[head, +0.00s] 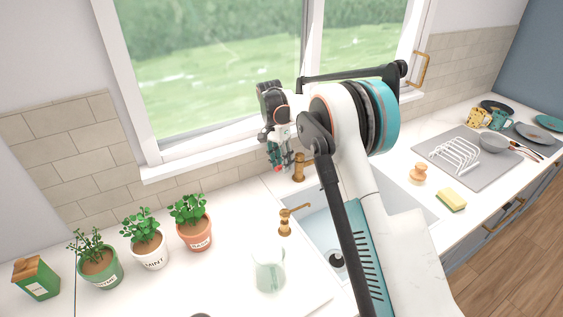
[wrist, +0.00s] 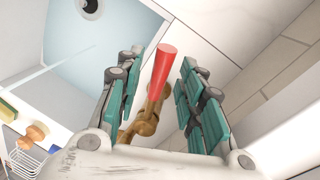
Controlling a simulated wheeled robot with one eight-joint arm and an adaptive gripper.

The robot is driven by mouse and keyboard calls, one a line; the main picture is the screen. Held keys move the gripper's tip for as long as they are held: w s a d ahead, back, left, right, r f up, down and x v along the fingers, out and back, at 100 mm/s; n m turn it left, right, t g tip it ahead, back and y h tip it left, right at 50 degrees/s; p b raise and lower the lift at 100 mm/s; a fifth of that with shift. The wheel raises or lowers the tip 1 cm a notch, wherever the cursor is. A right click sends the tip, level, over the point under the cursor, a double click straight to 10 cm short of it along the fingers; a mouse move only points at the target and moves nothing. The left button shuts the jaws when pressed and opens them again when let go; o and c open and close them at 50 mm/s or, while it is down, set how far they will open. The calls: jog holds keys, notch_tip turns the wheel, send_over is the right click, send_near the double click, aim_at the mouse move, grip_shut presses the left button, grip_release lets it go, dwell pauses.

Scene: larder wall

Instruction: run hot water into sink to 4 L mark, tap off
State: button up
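The sink (head: 312,222) is a pale blue basin, also in the wrist view (wrist: 62,38), with a dark round drain (head: 336,259). My arm covers much of it. I see no running water and cannot read a level mark. A brass tap handle (head: 286,220) stands at the sink's left corner. Another brass fitting (head: 299,170) stands at the back, beside my gripper (head: 281,160). In the wrist view, a red-tipped brass lever (wrist: 160,70) lies between the spread fingers of my gripper (wrist: 157,85). The fingers are open, with gaps on both sides of it.
A clear glass jug (head: 268,270) stands left of the sink. Potted herbs (head: 148,250) and a green box (head: 37,281) are further left. A wooden brush (head: 417,174), a yellow sponge (head: 452,200) and a dish rack (head: 455,155) are to the right. The window wall is close behind my gripper.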

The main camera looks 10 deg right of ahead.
jog(key=shift+r, duration=0.1)
notch_tip(320, 180, up, 10)
dwell(0.5)
dwell(7.0)
